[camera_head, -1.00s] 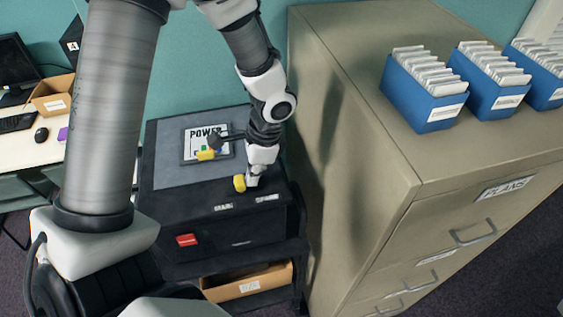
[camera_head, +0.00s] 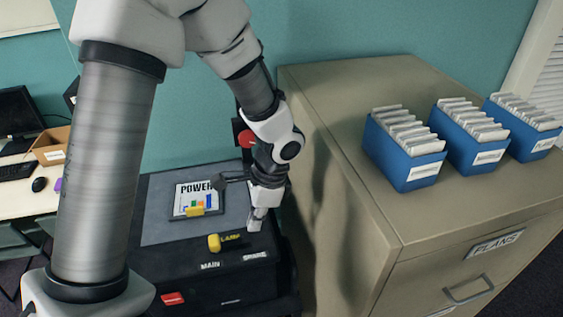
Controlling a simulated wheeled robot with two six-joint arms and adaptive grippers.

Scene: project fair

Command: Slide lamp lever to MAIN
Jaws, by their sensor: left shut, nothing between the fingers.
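The lamp lever's yellow knob (camera_head: 214,242) sits on top of the black console (camera_head: 150,268), at the left end of its dark slot. It lies just behind the MAIN label (camera_head: 210,265), with the LAMP label (camera_head: 230,238) to its right. The SPARE label (camera_head: 254,256) is farther right. My left gripper (camera_head: 254,226) is shut and empty, pointing down over the right part of the console, behind the SPARE label. A gap shows between its fingertips and the knob. My right gripper is not in view.
A POWER card (camera_head: 188,190) with a second yellow knob (camera_head: 196,211) is on the console's grey top. A red block (camera_head: 173,298) is on its front. A tall filing cabinet (camera_head: 340,130) bearing blue card boxes (camera_head: 405,168) stands close on the right.

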